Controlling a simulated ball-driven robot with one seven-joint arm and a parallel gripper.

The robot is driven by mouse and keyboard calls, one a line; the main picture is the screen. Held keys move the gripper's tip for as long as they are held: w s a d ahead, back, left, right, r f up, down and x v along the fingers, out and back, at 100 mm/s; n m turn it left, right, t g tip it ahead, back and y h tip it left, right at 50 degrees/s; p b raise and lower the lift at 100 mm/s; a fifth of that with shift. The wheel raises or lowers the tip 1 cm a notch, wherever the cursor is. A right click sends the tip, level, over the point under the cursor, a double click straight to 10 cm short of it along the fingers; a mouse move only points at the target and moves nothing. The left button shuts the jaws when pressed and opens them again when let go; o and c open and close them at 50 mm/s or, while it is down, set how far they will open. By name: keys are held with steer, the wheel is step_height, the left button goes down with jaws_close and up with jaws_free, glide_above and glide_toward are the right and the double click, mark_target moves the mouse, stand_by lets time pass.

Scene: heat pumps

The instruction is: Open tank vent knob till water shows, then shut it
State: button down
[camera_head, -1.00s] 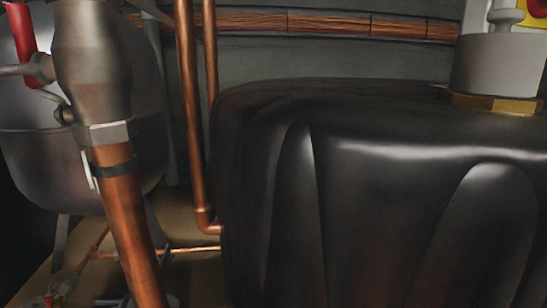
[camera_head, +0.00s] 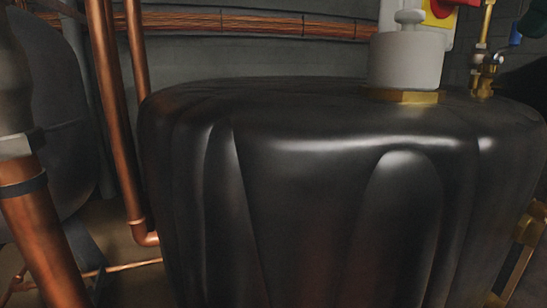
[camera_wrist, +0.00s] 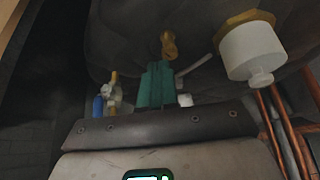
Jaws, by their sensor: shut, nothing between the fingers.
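The black tank (camera_head: 300,210) fills the middle of the head view. On its top a white cylinder (camera_head: 405,62) stands on a brass hex base (camera_head: 403,97), with a small pale knob (camera_head: 409,17) on top; this looks like the vent. No water shows there. In the wrist view, which looks upside down, the cylinder (camera_wrist: 252,52) and its knob (camera_wrist: 261,79) are at the upper right. My gripper (camera_wrist: 158,66), with teal fingers, is shut and empty, left of the knob in that view and apart from it.
Copper pipes (camera_head: 113,120) rise left of the tank, and a thick copper pipe (camera_head: 40,240) stands nearer.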

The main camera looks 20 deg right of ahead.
mark_target(488, 70)
steer(key=shift+r, duration=0.75)
steer(key=shift+w+a+f+b, duration=0.1)
steer(key=shift+a+f+b, duration=0.3)
steer(key=shift+f, duration=0.6)
steer(key=shift+w+a+f+b, duration=0.1)
steer(key=shift+a+f+b, duration=0.25)
steer(key=shift+f, duration=0.7)
steer(key=shift+a+f+b, duration=0.35)
steer(key=shift+a+f, duration=0.05)
steer(key=shift+f, duration=0.6)
